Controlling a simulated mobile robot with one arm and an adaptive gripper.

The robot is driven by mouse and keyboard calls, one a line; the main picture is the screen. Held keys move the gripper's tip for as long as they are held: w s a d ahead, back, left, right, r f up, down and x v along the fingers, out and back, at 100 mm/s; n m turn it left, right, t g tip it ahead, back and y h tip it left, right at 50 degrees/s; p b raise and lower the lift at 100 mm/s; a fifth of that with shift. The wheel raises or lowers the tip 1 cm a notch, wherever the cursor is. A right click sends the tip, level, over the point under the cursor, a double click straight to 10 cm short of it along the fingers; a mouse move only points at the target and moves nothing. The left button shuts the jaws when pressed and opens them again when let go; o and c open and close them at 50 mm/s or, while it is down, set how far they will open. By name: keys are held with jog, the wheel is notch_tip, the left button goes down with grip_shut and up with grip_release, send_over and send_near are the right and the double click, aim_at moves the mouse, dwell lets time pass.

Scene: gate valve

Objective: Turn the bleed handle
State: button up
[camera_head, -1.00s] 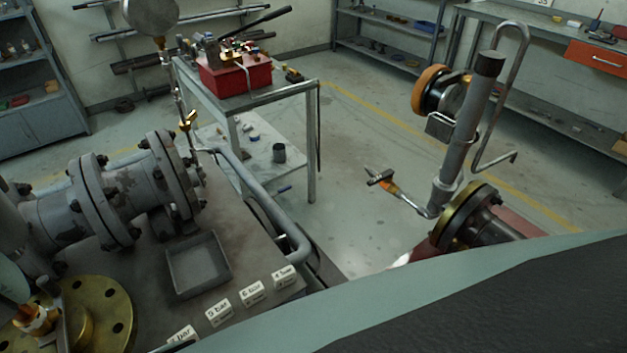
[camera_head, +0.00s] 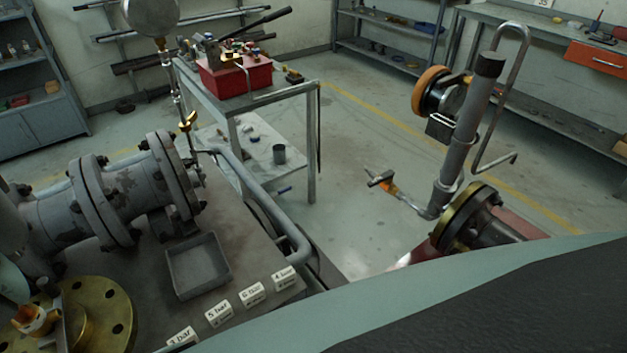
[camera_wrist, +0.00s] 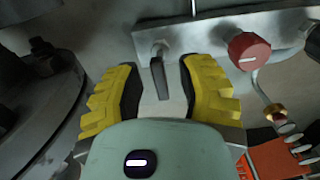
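In the wrist view, a short grey lever (camera_wrist: 159,78) hangs from a round fitting on a metal manifold bar (camera_wrist: 205,35). It looks like the bleed handle, but no label confirms this. My gripper (camera_wrist: 160,65) has two yellow fingers with dark inner pads. They are open, one on each side of the lever. The fingers do not show clearly in the head view.
In the wrist view, a red knob (camera_wrist: 248,50) sits right of the fingers, with a brass fitting (camera_wrist: 275,113) below it. A dark bolted flange (camera_wrist: 45,100) is close on the left. In the head view, a grey tray (camera_head: 197,265) lies on the bench near pressure labels (camera_head: 219,312).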

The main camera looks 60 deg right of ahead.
jog(key=shift+r, duration=0.15)
notch_tip(320, 180, up, 9)
jog(key=shift+w+d+r, duration=0.1)
jog(key=shift+r, duration=1.25)
